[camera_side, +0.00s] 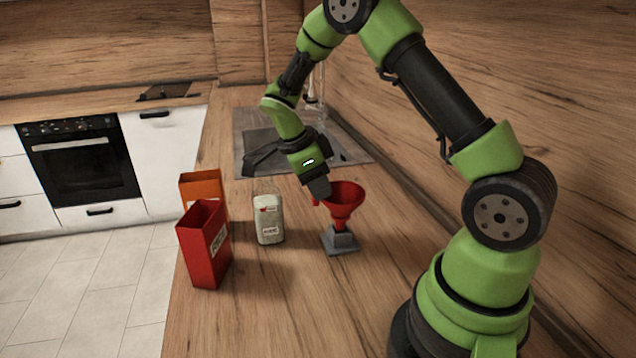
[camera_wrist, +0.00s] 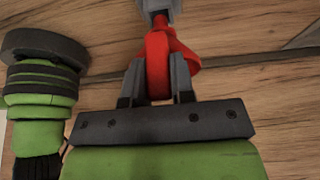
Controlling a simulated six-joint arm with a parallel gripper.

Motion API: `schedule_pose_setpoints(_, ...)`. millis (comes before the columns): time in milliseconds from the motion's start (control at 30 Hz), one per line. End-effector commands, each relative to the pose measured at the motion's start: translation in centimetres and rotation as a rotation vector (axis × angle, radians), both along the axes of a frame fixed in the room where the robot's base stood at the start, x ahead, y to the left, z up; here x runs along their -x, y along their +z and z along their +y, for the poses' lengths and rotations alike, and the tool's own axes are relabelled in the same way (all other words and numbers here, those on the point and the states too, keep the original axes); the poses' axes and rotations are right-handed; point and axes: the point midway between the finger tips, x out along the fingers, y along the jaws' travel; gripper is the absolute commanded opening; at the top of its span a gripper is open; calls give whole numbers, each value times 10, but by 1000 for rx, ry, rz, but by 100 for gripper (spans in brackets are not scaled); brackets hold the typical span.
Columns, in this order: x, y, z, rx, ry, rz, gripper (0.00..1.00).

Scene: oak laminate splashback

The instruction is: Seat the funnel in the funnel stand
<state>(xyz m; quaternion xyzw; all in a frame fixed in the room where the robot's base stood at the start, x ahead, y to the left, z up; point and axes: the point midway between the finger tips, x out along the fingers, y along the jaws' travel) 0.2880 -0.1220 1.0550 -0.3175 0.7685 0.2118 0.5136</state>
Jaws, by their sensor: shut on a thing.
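The red funnel (camera_side: 346,198) is upright, with its wide mouth up, at the grey funnel stand (camera_side: 341,243). Its lower end meets the top of the stand in the side view. I cannot tell whether it rests fully in it. My gripper (camera_side: 319,194) is shut on the funnel at its left side. In the wrist view, the two grey fingers of my gripper (camera_wrist: 160,84) close around a red part of the funnel (camera_wrist: 157,62). A grey piece of the stand (camera_wrist: 158,8) shows at the top edge there.
A pale labelled canister (camera_side: 268,220) stands left of the stand. A red open box (camera_side: 204,245) and an orange box (camera_side: 200,188) stand farther left, near the counter edge. A sink (camera_side: 270,150) lies behind. The counter in front of the stand is clear.

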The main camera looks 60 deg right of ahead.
Motion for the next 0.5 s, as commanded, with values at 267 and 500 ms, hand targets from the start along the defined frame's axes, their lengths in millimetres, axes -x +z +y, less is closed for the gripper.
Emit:
schedule_pose_setpoints(267, 0, -7, 0, 0, 1, 0, 0)
schedule_pose_setpoints(500, 0, -13, 0, 0, 0, 1, 0)
